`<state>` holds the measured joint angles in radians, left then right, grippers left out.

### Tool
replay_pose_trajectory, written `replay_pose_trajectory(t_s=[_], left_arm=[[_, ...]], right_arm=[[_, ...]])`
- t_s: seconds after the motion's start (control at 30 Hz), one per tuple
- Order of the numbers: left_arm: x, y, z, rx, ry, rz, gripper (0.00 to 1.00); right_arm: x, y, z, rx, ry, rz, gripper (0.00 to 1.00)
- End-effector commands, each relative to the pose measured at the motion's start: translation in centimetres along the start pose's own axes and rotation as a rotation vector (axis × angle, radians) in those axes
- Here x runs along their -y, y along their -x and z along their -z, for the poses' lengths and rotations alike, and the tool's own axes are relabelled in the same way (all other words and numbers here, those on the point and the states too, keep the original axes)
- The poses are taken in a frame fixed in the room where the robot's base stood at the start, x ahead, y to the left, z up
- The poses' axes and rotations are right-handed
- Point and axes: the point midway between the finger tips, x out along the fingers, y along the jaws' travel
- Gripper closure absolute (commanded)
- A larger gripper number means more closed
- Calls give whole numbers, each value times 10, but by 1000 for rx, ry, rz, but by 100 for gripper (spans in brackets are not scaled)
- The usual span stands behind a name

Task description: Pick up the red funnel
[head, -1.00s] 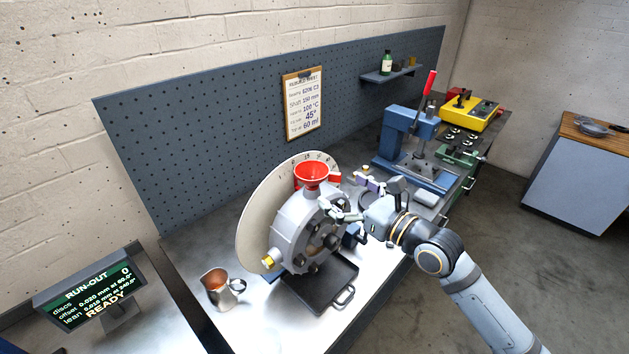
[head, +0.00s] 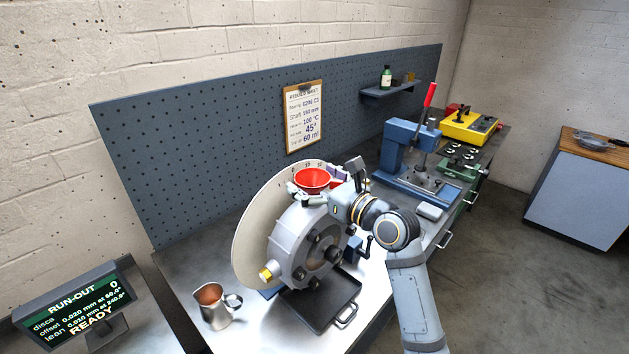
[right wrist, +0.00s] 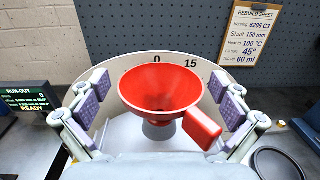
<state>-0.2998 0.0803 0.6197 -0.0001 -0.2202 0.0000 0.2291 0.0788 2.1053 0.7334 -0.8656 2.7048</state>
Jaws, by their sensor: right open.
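The red funnel (head: 311,179) sits upright at the top of the grey round housing (head: 305,240), in front of the pale dial disc (head: 252,225). In the right wrist view the funnel (right wrist: 160,88) shows its wide bowl and a red handle pointing to the lower right. My right gripper (head: 322,191) is at the funnel. In the right wrist view its purple-padded fingers (right wrist: 160,105) are spread wide on both sides of the funnel, apart from it. The funnel's spout is mostly hidden in the head view. My left gripper is not in view.
A metal jug (head: 216,307) stands left of the housing, and a black tray (head: 322,308) lies below it. A blue press (head: 412,150) with a red lever stands farther right. A pegboard (head: 220,150) runs behind the bench. A run-out display (head: 80,308) stands at lower left.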

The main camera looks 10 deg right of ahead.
Motion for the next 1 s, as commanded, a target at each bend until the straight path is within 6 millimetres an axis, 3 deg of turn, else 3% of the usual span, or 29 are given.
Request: replay_pose_trajectory(t_s=[0.27, 0.6, 0.73, 0.77, 1.0], left_arm=[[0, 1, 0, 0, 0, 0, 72], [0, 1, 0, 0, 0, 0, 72], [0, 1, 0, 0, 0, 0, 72], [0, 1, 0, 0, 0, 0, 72], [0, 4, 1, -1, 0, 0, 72]], right_arm=[[0, -5, 1, -1, 2, 0, 0], [0, -5, 1, -1, 2, 0, 45], [0, -5, 1, -1, 2, 0, 46], [0, -5, 1, -1, 2, 0, 50], [0, -6, -2, -1, 1, 0, 51]])
